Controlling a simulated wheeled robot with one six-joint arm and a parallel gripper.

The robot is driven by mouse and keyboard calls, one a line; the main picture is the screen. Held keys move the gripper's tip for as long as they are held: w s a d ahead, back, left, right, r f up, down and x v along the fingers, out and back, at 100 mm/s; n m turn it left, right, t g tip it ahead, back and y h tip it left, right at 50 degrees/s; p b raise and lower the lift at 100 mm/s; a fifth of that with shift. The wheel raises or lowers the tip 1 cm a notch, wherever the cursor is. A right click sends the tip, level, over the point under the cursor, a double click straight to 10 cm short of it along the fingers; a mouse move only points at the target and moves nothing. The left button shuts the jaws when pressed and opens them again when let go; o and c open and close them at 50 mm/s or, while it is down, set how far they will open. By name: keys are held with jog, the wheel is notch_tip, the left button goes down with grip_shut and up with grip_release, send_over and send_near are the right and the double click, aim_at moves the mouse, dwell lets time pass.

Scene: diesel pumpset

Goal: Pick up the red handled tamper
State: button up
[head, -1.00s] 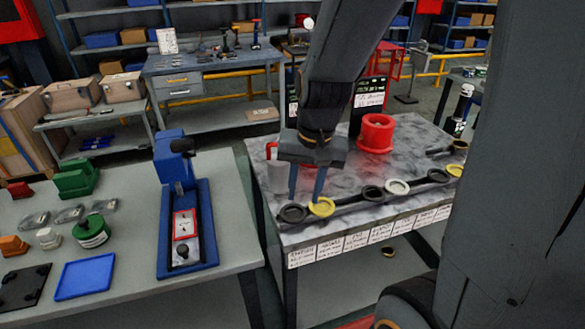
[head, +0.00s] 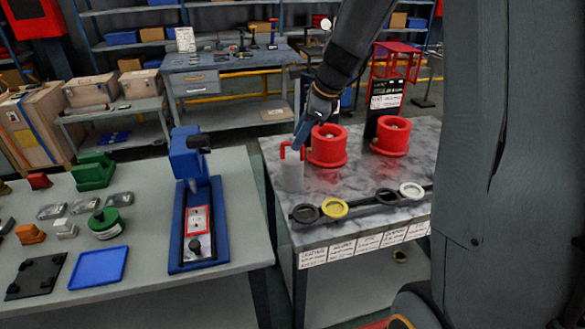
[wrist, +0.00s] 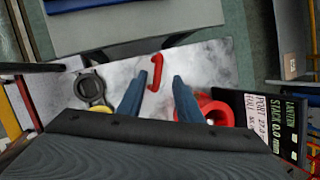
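The tamper (head: 292,175) stands upright near the left edge of the marble-topped table, a pale grey cylinder with a red loop handle on top. In the wrist view its red handle (wrist: 156,73) shows beyond and between the fingertips; the grey body is hard to make out there. My gripper (head: 300,146) points down just above and beside the handle in the head view. Its two blue fingers are apart in the wrist view (wrist: 156,88), with nothing held. I cannot tell whether a finger touches the handle.
A red ring-shaped part (head: 327,147) stands close right of the tamper, with another (head: 392,136) farther right. A black-handled ring (head: 305,213) and a yellow ring (head: 334,207) lie at the table's front. A blue press (head: 190,190) stands on the left bench.

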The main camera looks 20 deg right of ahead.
aim_at(292, 165)
jog(key=shift+a+p+x, duration=0.1)
jog(key=shift+p+x, duration=0.1)
jog(key=shift+x, duration=0.8)
jog(key=shift+a+p+x, duration=0.15)
jog(key=shift+p+x, duration=0.05)
jog(key=shift+x, duration=0.75)
jog(key=shift+s, duration=0.2)
jog(key=shift+c, duration=0.4)
grip_shut()
